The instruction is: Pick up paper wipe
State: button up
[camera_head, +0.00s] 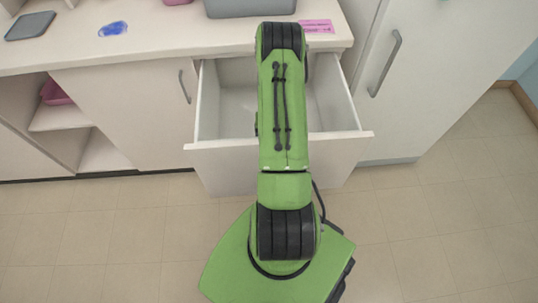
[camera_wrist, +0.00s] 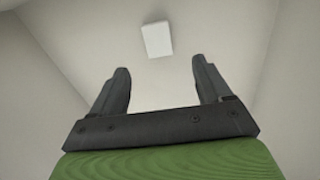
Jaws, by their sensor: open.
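In the wrist view, a small white block-like item (camera_wrist: 157,39), which looks like the paper wipe, lies on the pale floor of the drawer. My gripper (camera_wrist: 161,80) is open and empty. The white item shows just beyond the gap between its two dark fingers, apart from them. In the head view, my green arm reaches over the open drawer (camera_head: 229,100) and hides part of its inside. My gripper and the white item cannot be made out there.
The drawer walls (camera_wrist: 271,62) rise close on both sides of the gripper. A tall cabinet (camera_head: 440,60) stands at right.

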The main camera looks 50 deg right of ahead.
jog(key=f+b, duration=0.1)
jog(key=f, duration=0.4)
jog(key=f+b, duration=0.2)
jog(key=f, duration=0.3)
jog(key=shift+s+d+f, duration=0.1)
jog(key=shift+s+f, duration=0.05)
jog(key=shift+s, duration=0.05)
jog(key=shift+c, duration=0.4)
jog(key=c, duration=1)
jog(key=shift+c, duration=0.2)
notch_tip(320, 180, up, 18)
jog(key=p, duration=0.5)
